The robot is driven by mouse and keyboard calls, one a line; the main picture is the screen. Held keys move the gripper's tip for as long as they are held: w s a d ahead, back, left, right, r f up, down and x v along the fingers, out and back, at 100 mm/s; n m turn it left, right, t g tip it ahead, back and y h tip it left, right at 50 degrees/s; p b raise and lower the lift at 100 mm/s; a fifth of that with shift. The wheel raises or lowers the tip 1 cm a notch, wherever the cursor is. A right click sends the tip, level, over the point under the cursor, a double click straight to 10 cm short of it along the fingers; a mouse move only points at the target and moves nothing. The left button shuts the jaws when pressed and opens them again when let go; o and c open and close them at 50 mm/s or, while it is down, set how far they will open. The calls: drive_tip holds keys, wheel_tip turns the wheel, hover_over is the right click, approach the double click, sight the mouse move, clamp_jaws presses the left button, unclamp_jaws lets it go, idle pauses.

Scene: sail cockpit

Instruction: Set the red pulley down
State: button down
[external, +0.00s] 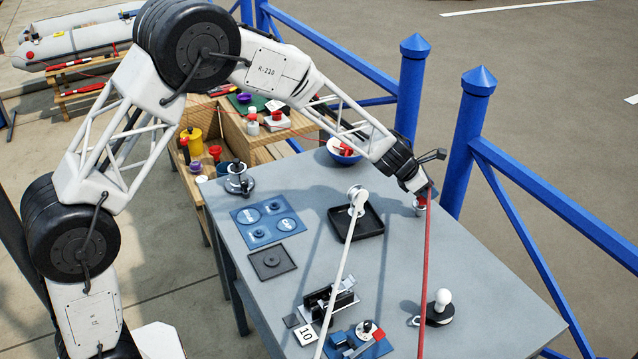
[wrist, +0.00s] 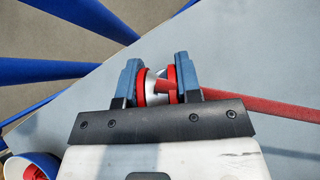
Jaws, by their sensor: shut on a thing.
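My gripper (external: 424,194) is at the right far side of the grey table (external: 300,225). In the wrist view my gripper (wrist: 162,80) has its two blue fingers closed on the red pulley (wrist: 170,84), which has a silver part at its left side. A red rope (wrist: 250,108) runs from the pulley off to the right. In the external view the red pulley (external: 420,206) shows just below the fingers, partly hidden, and the red rope (external: 424,285) runs down toward the front. I cannot tell whether the pulley touches the table.
A black tray (external: 370,222) holds a white pulley (external: 358,198) with a white rope. A blue bowl (external: 341,152) stands at the far edge. A black block with a white knob (external: 440,308) is at front right. Blue railing posts (external: 468,140) stand close behind the gripper.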

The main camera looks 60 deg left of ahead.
idle(0.3)
drive_tip(key=c, duration=0.8)
unclamp_jaws()
drive_tip(key=shift+f, duration=0.1)
drive_tip(key=shift+r, duration=0.2)
drive_tip(key=v, duration=1.2)
